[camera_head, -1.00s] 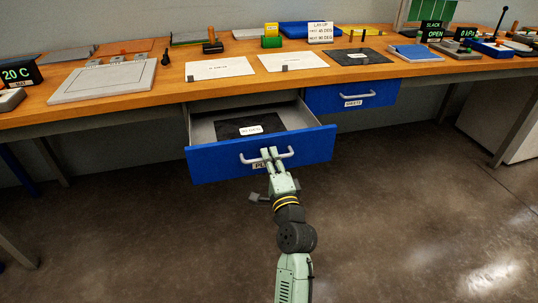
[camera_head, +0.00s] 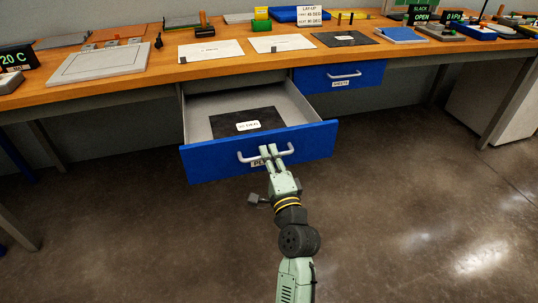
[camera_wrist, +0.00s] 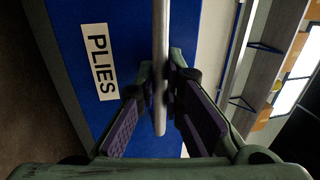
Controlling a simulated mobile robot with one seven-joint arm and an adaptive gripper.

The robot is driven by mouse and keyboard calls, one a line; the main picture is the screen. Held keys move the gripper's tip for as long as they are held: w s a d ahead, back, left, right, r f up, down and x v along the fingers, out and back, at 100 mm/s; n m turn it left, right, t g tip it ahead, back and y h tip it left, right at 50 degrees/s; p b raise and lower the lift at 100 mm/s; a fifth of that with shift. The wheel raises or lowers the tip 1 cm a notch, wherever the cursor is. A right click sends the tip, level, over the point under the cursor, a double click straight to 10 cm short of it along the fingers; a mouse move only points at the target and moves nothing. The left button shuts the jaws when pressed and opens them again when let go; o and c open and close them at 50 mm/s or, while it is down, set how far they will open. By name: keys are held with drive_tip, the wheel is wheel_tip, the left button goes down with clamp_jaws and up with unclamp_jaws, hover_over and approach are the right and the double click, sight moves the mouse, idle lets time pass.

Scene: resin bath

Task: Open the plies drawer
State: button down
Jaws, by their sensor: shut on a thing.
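The blue plies drawer (camera_head: 215,160) is pulled well out from under the workbench. Its label PLIES (camera_wrist: 101,62) shows in the wrist view and is partly hidden by my gripper in the head view. My gripper (camera_head: 268,151) is shut on the drawer's silver handle (camera_head: 248,158), near the handle's middle. In the wrist view the handle bar (camera_wrist: 161,60) runs between the two finger pads. A black ply sheet (camera_head: 228,124) with a white label (camera_head: 249,125) lies inside the drawer.
A second blue drawer (camera_head: 312,80), also with a silver handle, is shut to the right. The wooden bench top (camera_head: 140,84) carries sheets, signs and tools. The floor (camera_head: 400,220) around my arm is clear.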

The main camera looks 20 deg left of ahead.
drive_tip(key=c, duration=2)
unclamp_jaws()
drive_tip(key=shift+o, duration=0.2)
drive_tip(key=v, duration=0.7)
drive_tip(key=shift+s+d, duration=0.2)
drive_tip(key=shift+a, duration=0.1)
